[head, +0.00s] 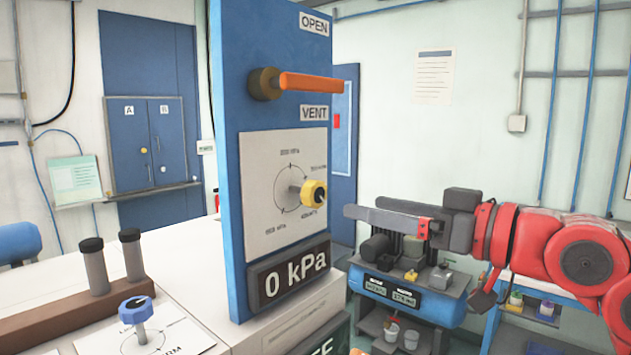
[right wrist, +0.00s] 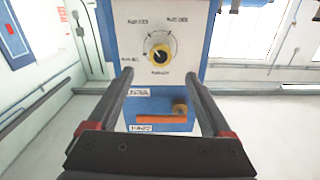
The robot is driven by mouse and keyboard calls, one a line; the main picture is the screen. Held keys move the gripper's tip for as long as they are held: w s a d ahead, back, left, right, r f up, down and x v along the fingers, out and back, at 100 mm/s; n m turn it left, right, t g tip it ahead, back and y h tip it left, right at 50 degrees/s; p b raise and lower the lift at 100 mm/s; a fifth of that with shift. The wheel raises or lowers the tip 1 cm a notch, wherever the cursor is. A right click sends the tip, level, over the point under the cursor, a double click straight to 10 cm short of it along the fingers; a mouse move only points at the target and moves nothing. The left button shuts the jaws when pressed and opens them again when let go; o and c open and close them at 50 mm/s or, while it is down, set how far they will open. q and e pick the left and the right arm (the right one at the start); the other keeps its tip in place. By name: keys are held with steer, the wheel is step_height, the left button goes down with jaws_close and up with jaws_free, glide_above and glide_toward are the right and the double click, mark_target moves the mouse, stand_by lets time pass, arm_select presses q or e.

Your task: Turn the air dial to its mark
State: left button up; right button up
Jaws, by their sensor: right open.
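The air dial is a yellow knob with a dark face (head: 313,193) on a white scale plate (head: 262,225) on the blue panel. Printed kPa labels and ticks ring it, too small to read surely. A display (head: 289,277) below reads 0 kPa. My right gripper (head: 364,207) is to the right of the knob, apart from it. In the right wrist view, which shows the panel upside down, the knob (right wrist: 158,54) appears beyond and between the spread fingertips (right wrist: 158,76), with nothing held. My left gripper is not in view.
An orange lever (head: 310,82) sticks out above the dial, by the VENT label. A blue knob (head: 136,308) and a brown rack with dark-capped cylinders (head: 95,265) are at lower left.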

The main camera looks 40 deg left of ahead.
mark_target(319, 193)
steer(key=a+p, duration=0.1)
steer(key=a, duration=0.2)
steer(key=a+p, duration=0.2)
steer(key=a, duration=0.2)
steer(key=a+p, duration=0.2)
steer(key=a, duration=0.2)
steer(key=shift+w+r, duration=0.25)
steer(key=shift+w, duration=0.1)
steer(key=shift+w+a+f, duration=0.1)
steer(key=shift+a+f, duration=0.1)
steer(key=shift+a, duration=0.4)
